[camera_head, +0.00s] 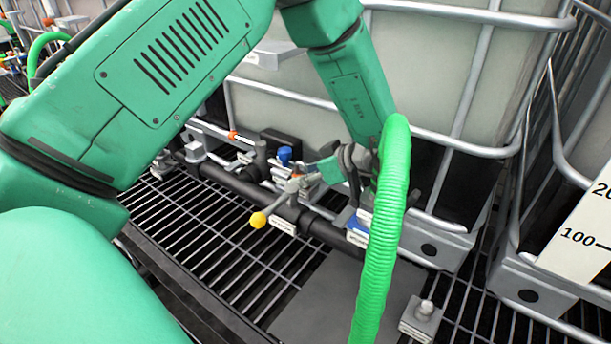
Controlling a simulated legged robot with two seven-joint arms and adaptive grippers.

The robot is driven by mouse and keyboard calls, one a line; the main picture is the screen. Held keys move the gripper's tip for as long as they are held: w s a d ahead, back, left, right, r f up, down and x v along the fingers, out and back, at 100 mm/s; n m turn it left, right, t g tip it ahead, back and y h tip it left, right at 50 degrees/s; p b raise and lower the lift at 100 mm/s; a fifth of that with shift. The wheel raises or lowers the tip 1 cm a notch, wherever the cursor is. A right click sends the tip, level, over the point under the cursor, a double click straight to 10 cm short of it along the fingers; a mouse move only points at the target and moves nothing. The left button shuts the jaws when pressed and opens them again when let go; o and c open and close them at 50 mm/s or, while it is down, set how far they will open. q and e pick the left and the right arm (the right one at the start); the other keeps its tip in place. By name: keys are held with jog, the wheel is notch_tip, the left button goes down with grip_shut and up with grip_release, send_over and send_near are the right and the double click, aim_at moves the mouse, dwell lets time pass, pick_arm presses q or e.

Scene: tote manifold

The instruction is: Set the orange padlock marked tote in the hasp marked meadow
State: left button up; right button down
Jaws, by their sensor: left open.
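My left gripper (322,174) is low among the valve fittings at the end of my green arm, partly behind the green hose. Its jaws are open. A small orange piece (296,175) shows just left of its tips. I cannot tell whether this is the padlock, or whether the gripper touches it. Another small orange piece (232,135) sits on a pale bar further left. White labels (283,225) sit along the dark manifold pipe (236,186), but their words are too small to read. I cannot make out which hasp is marked meadow. My right gripper is out of view.
A bright green ribbed hose (380,235) hangs in front of the gripper. A lever with a yellow knob (258,220) sticks out from the pipe. A blue fitting (285,155) stands behind. Caged totes (450,75) close off the back. Open grating (215,240) lies in front.

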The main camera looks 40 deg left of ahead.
pick_arm(q)
jog(key=v, duration=1.1)
jog(key=shift+d, duration=0.25)
jog(key=shift+w+a, duration=0.1)
